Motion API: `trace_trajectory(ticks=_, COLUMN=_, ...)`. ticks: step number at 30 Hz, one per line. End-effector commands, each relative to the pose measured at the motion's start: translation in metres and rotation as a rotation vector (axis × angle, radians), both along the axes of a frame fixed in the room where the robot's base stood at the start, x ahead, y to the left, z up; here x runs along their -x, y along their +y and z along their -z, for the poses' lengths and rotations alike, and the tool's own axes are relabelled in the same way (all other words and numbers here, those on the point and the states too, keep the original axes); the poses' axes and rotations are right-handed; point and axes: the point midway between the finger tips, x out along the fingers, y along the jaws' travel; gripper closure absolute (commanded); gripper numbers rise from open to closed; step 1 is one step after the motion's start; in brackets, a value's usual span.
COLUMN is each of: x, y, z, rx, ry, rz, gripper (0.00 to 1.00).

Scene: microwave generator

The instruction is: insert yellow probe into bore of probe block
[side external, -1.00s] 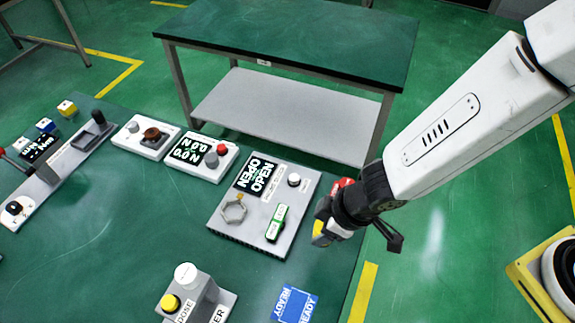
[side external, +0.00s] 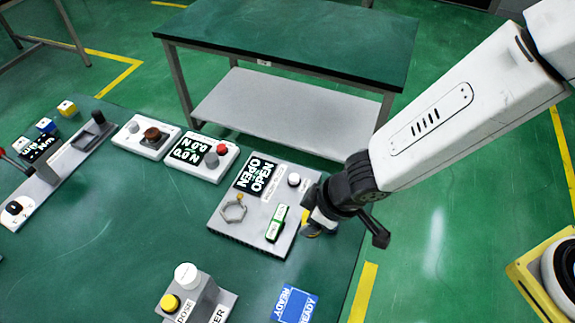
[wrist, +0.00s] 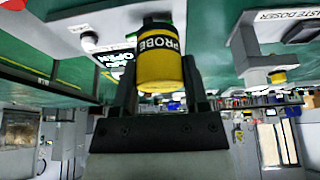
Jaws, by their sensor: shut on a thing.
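The yellow probe (wrist: 163,70), a cylinder with a black band lettered PROBE, is between the fingers of my gripper (wrist: 158,82) in the wrist view. My gripper is shut on it. In the side view my gripper (side external: 316,214) is at the right edge of the grey panel with the OPEN display, and a bit of the yellow probe (side external: 311,231) shows below it. I cannot tell how high it is above the table, or whether it touches the panel.
The grey panel (side external: 225,222) carries a hexagonal ring (side external: 234,209), a green switch (side external: 277,224) and a white button. A doser (side external: 210,300) with a yellow button and a blue READY plate (side external: 295,304) stand nearer the camera. The green table between them is clear.

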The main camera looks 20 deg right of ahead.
Motion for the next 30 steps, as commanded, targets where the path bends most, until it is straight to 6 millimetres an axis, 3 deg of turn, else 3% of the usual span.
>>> trace_trajectory(ticks=6, x=-0.022, y=0.023, z=-0.024, rx=-0.005, ry=-0.004, rz=0.12, gripper=1.0)
trace_trajectory(ticks=13, x=-0.033, y=0.035, z=-0.04, rx=-0.009, ry=0.004, rz=0.2, gripper=1.0)
trace_trajectory(ticks=23, x=-0.038, y=0.04, z=-0.039, rx=-0.008, ry=0.006, rz=0.209, gripper=1.0)
trace_trajectory(ticks=30, x=-0.057, y=0.054, z=-0.028, rx=-0.008, ry=0.006, rz=0.208, gripper=1.0)
